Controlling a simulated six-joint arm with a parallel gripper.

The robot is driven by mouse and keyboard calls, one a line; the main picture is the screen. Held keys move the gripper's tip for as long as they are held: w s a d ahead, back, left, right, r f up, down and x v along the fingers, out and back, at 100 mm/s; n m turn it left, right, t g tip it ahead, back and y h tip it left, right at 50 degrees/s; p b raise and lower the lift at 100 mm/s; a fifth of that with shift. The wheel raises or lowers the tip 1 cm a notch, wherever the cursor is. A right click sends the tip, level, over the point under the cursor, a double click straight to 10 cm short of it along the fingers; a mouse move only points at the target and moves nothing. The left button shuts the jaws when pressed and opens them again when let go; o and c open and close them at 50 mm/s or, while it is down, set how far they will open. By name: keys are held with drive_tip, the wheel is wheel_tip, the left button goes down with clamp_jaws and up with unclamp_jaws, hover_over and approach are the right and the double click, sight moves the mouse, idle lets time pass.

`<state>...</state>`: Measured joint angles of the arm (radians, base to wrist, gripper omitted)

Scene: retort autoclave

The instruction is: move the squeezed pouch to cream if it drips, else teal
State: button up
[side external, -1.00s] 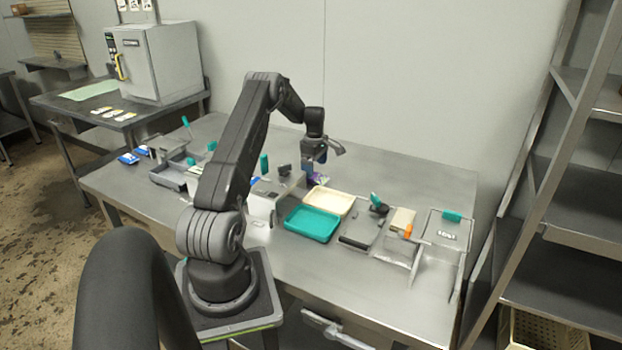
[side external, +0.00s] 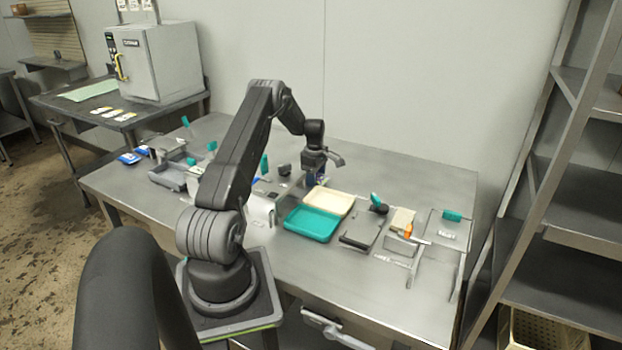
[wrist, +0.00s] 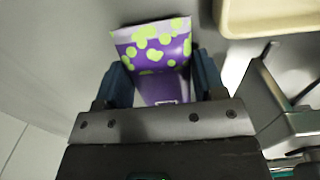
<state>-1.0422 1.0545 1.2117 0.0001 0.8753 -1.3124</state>
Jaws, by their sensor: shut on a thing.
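A purple pouch (wrist: 158,55) with lime-green spots is held between the two blue fingers of my gripper (wrist: 163,85) in the wrist view. In the side view my gripper (side external: 318,176) is low over the table, just behind the cream tray; the pouch there is mostly hidden. The cream tray (side external: 346,196) and the teal tray (side external: 312,238) lie side by side, with no pouch visible in either. The cream tray's edge (wrist: 228,32) shows at the upper right of the wrist view. I see no drip on the pouch face.
A metal press-like fixture (side external: 262,212) stands left of the trays. A grey board (side external: 362,232) and a wire-like stand (side external: 440,232) are to the right. A grey bin (side external: 172,180) and blue packets (side external: 130,158) lie at the left. The table's back right is clear.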

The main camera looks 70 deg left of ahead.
drive_tip(key=c, duration=0.3)
wheel_tip(320, 180, up, 9)
drive_tip(key=w+d+r+m, duration=0.3)
drive_tip(key=w+d+m, duration=0.2)
drive_tip(key=d, duration=0.4)
drive_tip(key=w+d+r+m, duration=0.2)
drive_tip(key=w+d+m, duration=0.2)
drive_tip(key=d, duration=0.5)
drive_tip(key=w+d+r+m, duration=0.3)
drive_tip(key=w+d+m, duration=0.2)
drive_tip(key=d, duration=0.3)
drive_tip(key=s+d+r+m, duration=0.2)
drive_tip(key=d+m, duration=0.8)
drive_tip(key=d, duration=1)
drive_tip(key=s+f+m, duration=0.1)
drive_tip(key=s+f, duration=0.1)
drive_tip(key=f, duration=0.2)
drive_tip(key=s+f+m, duration=0.1)
drive_tip(key=s+f, duration=0.1)
drive_tip(key=f, duration=0.2)
drive_tip(key=s+f+m, duration=0.1)
drive_tip(key=s+f, duration=0.1)
drive_tip(key=f, duration=0.2)
drive_tip(key=shift+s+a, duration=0.15)
drive_tip(key=shift+a, duration=0.05)
drive_tip(key=shift+r, duration=0.2)
